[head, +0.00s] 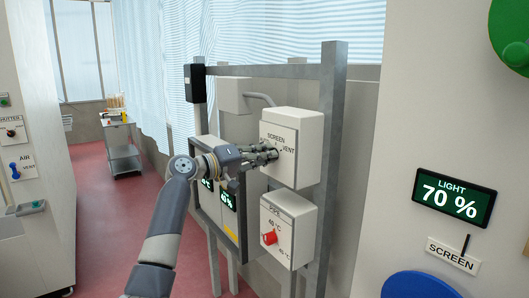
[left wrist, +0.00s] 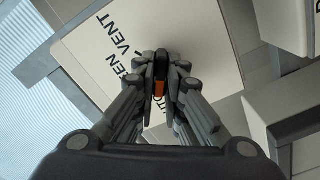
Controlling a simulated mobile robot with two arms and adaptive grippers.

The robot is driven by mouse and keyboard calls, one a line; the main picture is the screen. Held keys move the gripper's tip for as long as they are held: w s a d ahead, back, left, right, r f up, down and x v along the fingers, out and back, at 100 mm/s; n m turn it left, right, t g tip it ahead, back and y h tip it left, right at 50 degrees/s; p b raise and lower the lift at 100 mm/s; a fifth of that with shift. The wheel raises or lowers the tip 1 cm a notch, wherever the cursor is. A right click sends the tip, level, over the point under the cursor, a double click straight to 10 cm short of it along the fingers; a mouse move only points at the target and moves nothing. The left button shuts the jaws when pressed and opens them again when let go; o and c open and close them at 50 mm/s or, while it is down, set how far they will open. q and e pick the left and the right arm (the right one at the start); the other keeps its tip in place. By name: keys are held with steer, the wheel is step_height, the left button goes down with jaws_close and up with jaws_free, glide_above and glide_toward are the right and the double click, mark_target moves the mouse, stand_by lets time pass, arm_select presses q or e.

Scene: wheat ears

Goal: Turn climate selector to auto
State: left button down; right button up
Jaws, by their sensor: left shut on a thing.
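The climate selector sits on a light grey box (head: 308,135) on the metal frame, marked SCREEN and VENT, with more lettering partly hidden by my fingers. My left gripper (head: 270,154) reaches in from the left and its fingers are closed at the selector on the box's front. In the left wrist view the fingers (left wrist: 160,84) meet around a small dark selector knob with an orange part (left wrist: 160,88) between them. The box front (left wrist: 195,45) fills the view behind them. The exact direction of the knob is hard to tell. My right gripper is not in view.
A second box marked PIPE (head: 290,225) with a red knob (head: 269,238) hangs just below. A display panel (head: 228,215) stands behind my left forearm. A green LIGHT 70 % display (head: 455,198) is on the right wall. The red floor (head: 110,200) at left is clear.

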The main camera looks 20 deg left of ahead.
arm_select(q)
steer(key=shift+n, duration=0.4)
steer(key=c, duration=1.7)
jaws_free()
steer(key=shift+a, duration=0.1)
steer(key=v, duration=1.2)
